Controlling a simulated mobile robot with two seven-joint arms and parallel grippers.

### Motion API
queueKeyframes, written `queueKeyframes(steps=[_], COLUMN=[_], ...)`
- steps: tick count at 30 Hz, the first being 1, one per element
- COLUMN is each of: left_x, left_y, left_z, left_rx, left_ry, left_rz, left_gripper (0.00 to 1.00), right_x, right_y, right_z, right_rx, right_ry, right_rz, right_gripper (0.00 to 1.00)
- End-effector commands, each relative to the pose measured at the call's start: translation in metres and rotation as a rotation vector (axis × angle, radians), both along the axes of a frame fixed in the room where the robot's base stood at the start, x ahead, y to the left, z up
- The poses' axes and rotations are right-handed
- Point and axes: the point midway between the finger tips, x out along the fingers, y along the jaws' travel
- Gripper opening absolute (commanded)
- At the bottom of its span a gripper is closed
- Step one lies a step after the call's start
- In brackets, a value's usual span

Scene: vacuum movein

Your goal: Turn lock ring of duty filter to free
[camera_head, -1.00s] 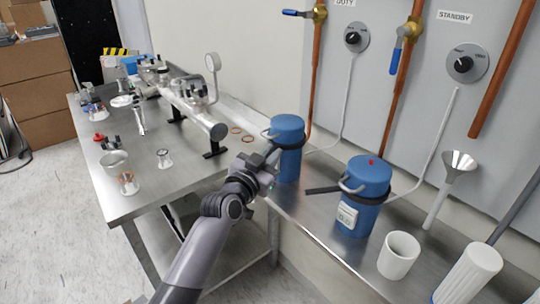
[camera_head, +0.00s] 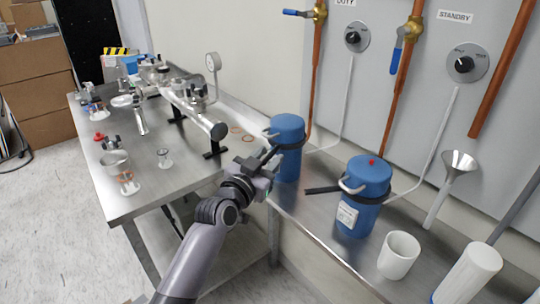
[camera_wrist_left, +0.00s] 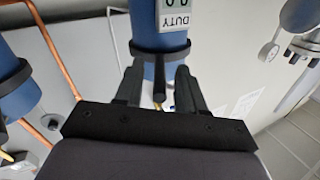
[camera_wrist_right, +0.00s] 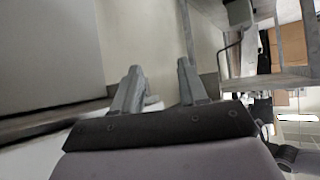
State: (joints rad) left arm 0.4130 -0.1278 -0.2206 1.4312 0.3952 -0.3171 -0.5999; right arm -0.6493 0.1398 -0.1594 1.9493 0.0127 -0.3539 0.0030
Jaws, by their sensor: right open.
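The duty filter (camera_head: 287,150) is a blue capped canister standing at the left end of the wall bench. In the left wrist view its blue body (camera_wrist_left: 145,25) carries a DUTY label (camera_wrist_left: 174,22). A dark lock ring (camera_wrist_left: 158,50) goes round it, with a dark handle (camera_wrist_left: 159,82) sticking out toward me. My left gripper (camera_head: 272,157) is at the filter's left side. Its fingers (camera_wrist_left: 157,88) are apart, one each side of the handle, with gaps visible. My right gripper (camera_wrist_right: 155,85) is open and empty, away from the filters; it is not seen in the head view.
A second blue filter (camera_head: 362,200) with a dark handle and red dot stands to the right. A white cup (camera_head: 398,256) and a funnel (camera_head: 458,162) are farther right. A steel table (camera_head: 150,190) with fittings is at left. A copper pipe (camera_head: 316,70) rises behind the duty filter.

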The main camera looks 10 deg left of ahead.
Motion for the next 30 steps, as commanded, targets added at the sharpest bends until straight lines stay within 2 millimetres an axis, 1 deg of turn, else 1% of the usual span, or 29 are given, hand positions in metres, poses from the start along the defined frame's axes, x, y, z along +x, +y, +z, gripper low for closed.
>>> queueKeyframes(steps=[6, 12, 18, 25, 26, 27, 29, 30], left_x=[-0.026, -0.044, -0.051, -0.051, -0.051, -0.051, -0.052, -0.053], left_y=[0.010, 0.017, 0.020, 0.020, 0.020, 0.020, 0.023, 0.028], left_z=[-0.001, -0.001, 0.000, 0.000, 0.000, 0.000, -0.004, -0.008], left_rx=[0.001, 0.001, 0.000, 0.000, 0.000, 0.001, 0.005, 0.011], left_ry=[0.001, 0.001, 0.000, 0.000, 0.000, 0.000, 0.001, 0.002], left_rz=[0.000, 0.000, 0.000, 0.000, 0.000, 0.001, 0.008, 0.016], left_gripper=[0.39, 0.39, 0.39, 0.39, 0.33, 0.20, 0.00, 0.00], right_x=[0.000, 0.000, 0.000, 0.000, 0.000, 0.000, 0.000, 0.000], right_y=[0.000, 0.000, 0.000, 0.000, 0.000, 0.000, 0.000, 0.000], right_z=[0.000, 0.000, 0.000, 0.000, 0.000, 0.000, -0.001, -0.001], right_rx=[0.000, 0.000, 0.000, 0.000, 0.000, 0.000, 0.000, 0.000], right_ry=[0.000, 0.000, 0.000, 0.000, 0.000, 0.000, 0.000, 0.000], right_rz=[0.000, 0.000, 0.000, 0.000, 0.000, 0.000, 0.000, 0.000], right_gripper=[0.43, 0.43, 0.43, 0.43, 0.43, 0.43, 0.43, 0.43])
